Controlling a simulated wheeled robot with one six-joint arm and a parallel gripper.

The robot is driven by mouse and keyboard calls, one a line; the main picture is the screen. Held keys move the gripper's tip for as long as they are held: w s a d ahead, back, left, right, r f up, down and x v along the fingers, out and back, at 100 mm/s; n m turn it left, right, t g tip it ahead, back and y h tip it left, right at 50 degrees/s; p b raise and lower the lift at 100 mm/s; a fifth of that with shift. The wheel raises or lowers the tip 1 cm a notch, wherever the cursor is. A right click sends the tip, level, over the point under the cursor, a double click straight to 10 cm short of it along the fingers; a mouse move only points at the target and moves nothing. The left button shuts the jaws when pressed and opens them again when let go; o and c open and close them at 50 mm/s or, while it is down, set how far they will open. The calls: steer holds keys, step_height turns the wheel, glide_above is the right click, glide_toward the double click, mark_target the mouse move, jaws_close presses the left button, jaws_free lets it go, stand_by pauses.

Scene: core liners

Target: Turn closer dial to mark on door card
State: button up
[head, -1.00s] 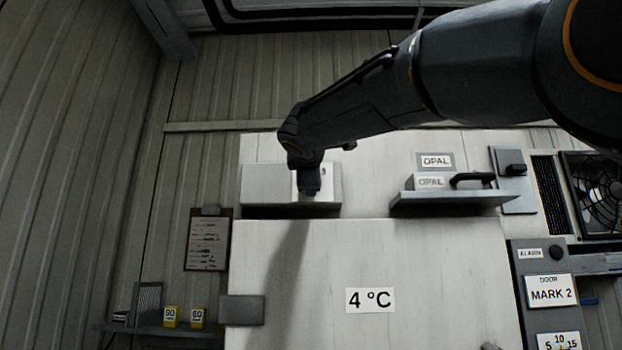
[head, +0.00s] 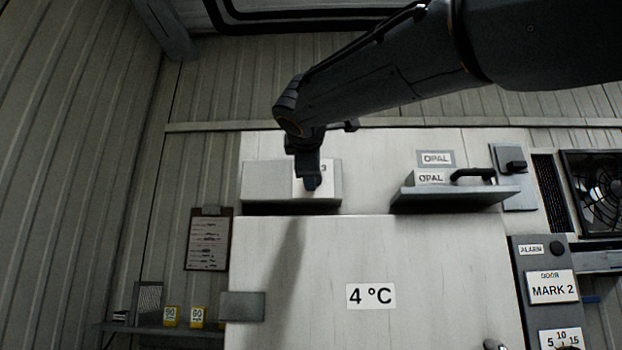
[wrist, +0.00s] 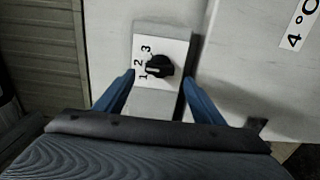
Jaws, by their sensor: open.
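The closer box (head: 268,183) is a grey box above the door (head: 280,262). In the wrist view its white plate shows the marks 1, 2 and 3 beside a black dial (wrist: 158,66). The dial's exact pointing is hard to tell. My gripper (wrist: 158,88) is open, its two blue fingers on either side of the plate, apart from the dial. In the head view my gripper (head: 312,186) is in front of the box's right part and hides the dial. The door card (head: 552,288) on the right reads "DOOR MARK 2".
A shelf (head: 455,196) with an OPAL box stands to the right of the closer. Further right are a switch (head: 514,168), a fan (head: 597,192) and a grey panel. A clipboard (head: 208,240) hangs at the left, above a small shelf (head: 165,330).

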steer(key=s, duration=0.2)
steer(key=shift+s, duration=0.35)
steer(key=shift+f, duration=0.1)
